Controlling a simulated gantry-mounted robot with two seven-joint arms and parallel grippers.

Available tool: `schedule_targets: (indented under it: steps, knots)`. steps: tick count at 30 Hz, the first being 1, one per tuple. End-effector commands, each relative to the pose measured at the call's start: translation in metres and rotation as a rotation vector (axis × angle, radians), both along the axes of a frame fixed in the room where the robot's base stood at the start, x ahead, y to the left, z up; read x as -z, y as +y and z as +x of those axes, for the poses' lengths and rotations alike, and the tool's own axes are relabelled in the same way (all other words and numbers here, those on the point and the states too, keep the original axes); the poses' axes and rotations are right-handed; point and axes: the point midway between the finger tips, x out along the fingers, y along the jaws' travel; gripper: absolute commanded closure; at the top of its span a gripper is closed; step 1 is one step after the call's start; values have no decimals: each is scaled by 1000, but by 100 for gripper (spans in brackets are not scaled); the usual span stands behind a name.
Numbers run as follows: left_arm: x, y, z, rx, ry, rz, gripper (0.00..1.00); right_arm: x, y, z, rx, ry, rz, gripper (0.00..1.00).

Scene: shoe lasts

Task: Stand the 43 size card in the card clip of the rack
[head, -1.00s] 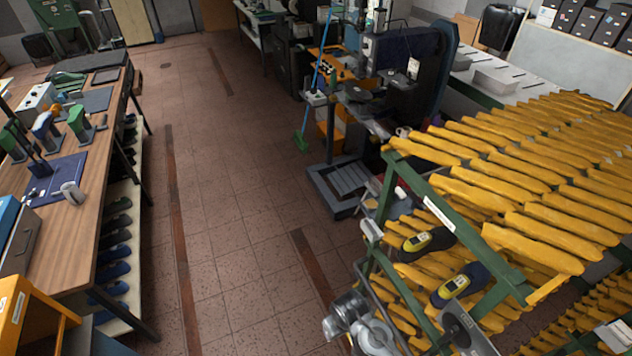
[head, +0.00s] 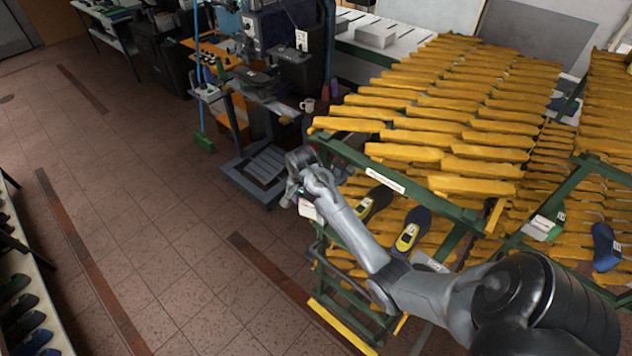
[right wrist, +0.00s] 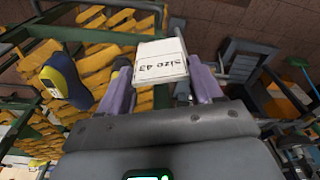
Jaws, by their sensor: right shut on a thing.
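The 43 size card (right wrist: 160,62) is white and shows large between the purple fingers of my right gripper (right wrist: 162,84) in the right wrist view. Its "size 43" print reads upside down there. My right gripper is shut on the card. In the head view, my right gripper (head: 295,194) is at the near left corner of the green rack (head: 345,151), with the white card (head: 309,210) just below it. I cannot make out the card clip; the gripper and arm cover part of that corner. My left gripper is out of view.
The rack holds many yellow shoe lasts (head: 405,153). A white label (head: 385,180) is on the rack's top bar. A machine (head: 270,85) stands behind; the tiled floor (head: 170,230) at left is clear.

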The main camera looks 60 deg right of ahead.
Motion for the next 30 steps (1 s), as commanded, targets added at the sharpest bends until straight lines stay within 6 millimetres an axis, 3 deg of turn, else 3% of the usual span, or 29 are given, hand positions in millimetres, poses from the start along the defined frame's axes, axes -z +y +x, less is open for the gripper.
schedule_targets:
  steps: [3, 6, 12, 30]
  knots:
    - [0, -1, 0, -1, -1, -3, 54, -19, -26, 0, 149, -1, -2, 65]
    - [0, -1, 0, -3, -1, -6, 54, -28, -39, -2, 236, 0, -1, 65]
    - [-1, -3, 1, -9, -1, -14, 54, -35, -50, -3, 316, 2, 0, 65]
    - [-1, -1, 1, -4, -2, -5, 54, 0, -51, -4, 327, 2, 0, 65]
